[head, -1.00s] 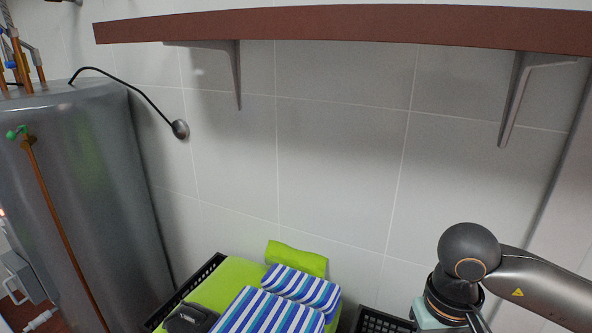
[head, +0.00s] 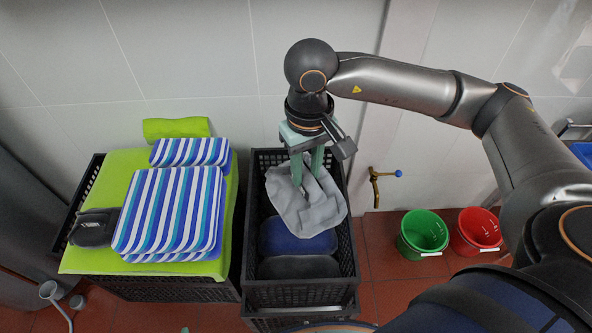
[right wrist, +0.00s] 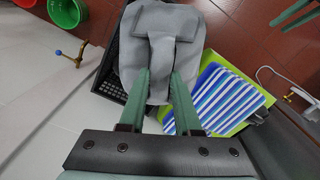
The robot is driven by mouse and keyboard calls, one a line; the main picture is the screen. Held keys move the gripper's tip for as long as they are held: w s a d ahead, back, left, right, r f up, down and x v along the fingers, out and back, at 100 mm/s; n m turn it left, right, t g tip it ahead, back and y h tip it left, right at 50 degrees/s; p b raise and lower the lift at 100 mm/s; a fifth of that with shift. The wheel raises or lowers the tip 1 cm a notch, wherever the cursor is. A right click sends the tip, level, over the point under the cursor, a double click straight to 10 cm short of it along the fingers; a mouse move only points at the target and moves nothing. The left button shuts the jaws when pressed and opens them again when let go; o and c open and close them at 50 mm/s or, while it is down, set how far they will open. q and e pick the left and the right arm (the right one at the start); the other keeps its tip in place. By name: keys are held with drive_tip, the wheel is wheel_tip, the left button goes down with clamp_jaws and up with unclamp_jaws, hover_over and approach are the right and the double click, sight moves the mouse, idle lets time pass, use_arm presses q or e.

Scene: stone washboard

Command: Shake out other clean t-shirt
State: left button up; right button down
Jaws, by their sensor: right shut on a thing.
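A light grey folded cloth, seemingly the t-shirt (head: 318,214), hangs at the fingertips of my right gripper (head: 308,182). The gripper is shut on it over a black crate (head: 349,262). In the right wrist view the grey t-shirt (right wrist: 160,52) spreads beyond the green fingers (right wrist: 160,88), still folded. A dark blue folded garment (head: 290,242) and a dark grey one (head: 298,267) lie in the crate, partly covered by the grey one. My left gripper (right wrist: 293,16) shows at the top right of the right wrist view, its two green fingers apart and empty.
Left of the crate, striped cushions (head: 168,212) and a dark object (head: 94,227) lie on a lime-green pad (head: 75,262) over another crate. A brass tap (head: 376,187) is on the wall. Green (head: 422,233) and red (head: 479,230) buckets stand on the right.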

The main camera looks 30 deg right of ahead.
wheel_tip(320, 180, up, 15)
drive_tip(key=shift+f, duration=7.6)
drive_tip(key=shift+r, duration=0.2)
wheel_tip(320, 180, up, 20)
drive_tip(key=shift+s+f, duration=0.1)
drive_tip(key=shift+f, duration=10.15)
drive_tip(key=shift+r, duration=0.15)
